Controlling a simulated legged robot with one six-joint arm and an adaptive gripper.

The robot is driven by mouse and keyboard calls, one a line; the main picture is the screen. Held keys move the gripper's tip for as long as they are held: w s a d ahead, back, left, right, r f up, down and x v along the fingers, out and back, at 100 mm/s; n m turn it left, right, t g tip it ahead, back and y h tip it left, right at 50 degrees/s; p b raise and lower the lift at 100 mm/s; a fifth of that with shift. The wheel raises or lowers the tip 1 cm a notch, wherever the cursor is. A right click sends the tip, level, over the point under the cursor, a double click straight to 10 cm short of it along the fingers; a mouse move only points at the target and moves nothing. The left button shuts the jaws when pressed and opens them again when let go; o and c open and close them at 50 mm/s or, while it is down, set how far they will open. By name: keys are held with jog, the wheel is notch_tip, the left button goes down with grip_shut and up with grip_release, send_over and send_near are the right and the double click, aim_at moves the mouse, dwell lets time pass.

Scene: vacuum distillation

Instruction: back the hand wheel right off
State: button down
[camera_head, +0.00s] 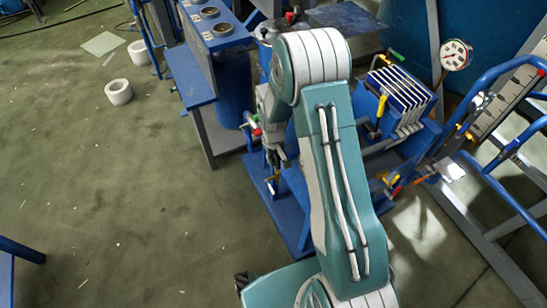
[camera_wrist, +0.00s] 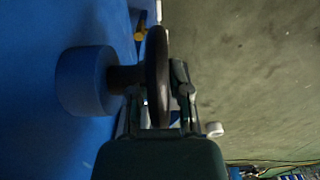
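The hand wheel (camera_wrist: 157,65) shows in the wrist view as a dark disc seen edge-on. A short dark stem joins it to a blue round fitting (camera_wrist: 84,80) at its left. My gripper (camera_wrist: 158,88) reaches up from below, with one finger on each side of the wheel. The right finger looks close against the wheel. The left finger's tip merges with the dark stem, so I cannot tell whether both fingers touch. In the head view my gripper (camera_head: 277,160) points down beside the blue rig, and the wheel is not clearly visible there.
A blue bench (camera_head: 190,75) with round ports stands behind my gripper. A finned blue and white block (camera_head: 400,95) and a pressure gauge (camera_head: 456,55) are to the right of my arm. A blue tubular frame (camera_head: 490,80) stands far right. The green floor at left is mostly clear.

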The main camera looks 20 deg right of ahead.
dwell(0.3)
jog(key=shift+g+h, duration=0.3)
jog(key=shift+g, duration=1.3)
jog(key=c, duration=0.6)
grip_release()
jog(key=shift+c, duration=0.2)
jog(key=shift+r, duration=0.1)
jog(key=v, duration=1.1)
jog(key=shift+w+a+r, duration=0.1)
jog(key=shift+w+r, duration=0.1)
jog(key=shift+r, duration=0.1)
